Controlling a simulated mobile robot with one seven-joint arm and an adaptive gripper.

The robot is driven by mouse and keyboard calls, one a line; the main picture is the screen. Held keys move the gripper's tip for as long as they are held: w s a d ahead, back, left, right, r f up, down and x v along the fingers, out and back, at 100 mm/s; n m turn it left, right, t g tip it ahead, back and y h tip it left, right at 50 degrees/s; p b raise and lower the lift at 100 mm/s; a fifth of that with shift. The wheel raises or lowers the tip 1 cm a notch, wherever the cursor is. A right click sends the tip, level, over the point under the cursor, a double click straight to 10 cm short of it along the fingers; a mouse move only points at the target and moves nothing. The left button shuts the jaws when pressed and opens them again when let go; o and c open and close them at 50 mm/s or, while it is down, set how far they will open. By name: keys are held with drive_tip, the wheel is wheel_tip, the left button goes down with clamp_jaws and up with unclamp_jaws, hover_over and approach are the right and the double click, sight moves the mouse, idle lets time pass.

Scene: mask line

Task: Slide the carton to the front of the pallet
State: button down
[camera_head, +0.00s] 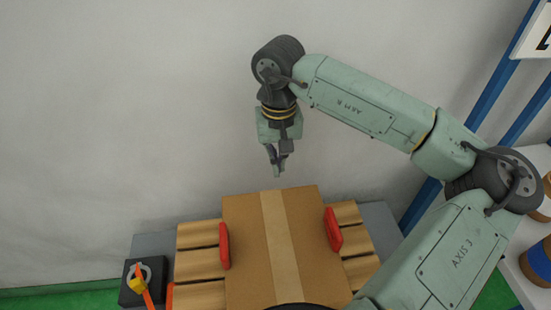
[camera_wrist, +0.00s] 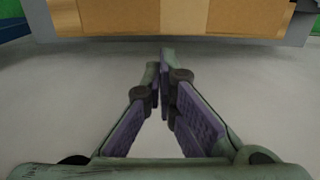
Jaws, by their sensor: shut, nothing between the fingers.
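The brown cardboard carton (camera_head: 244,250) lies on the wooden pallet (camera_head: 200,258), with a paler tape strip along its middle. Its near end is cut off or hidden at the bottom of the head view. My gripper (camera_head: 278,172) points down just beyond the carton's far edge in the picture, apart from it. The fingers are shut and empty. In the wrist view my gripper (camera_wrist: 160,60) shows its purple finger pads together, and the carton (camera_wrist: 110,18) with its tape fills the top. A pale grey surface lies beneath the fingers.
Red blocks flank the carton at left (camera_head: 224,245) and right (camera_head: 333,230). A black box (camera_head: 128,292) with a yellow and orange part stands left of the pallet. A blue-framed shelf (camera_head: 424,200) with rolls stands at right. A pale wall is behind.

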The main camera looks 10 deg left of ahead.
wheel_tip(320, 180, down, 8)
drive_tip(key=p, duration=0.1)
idle(0.4)
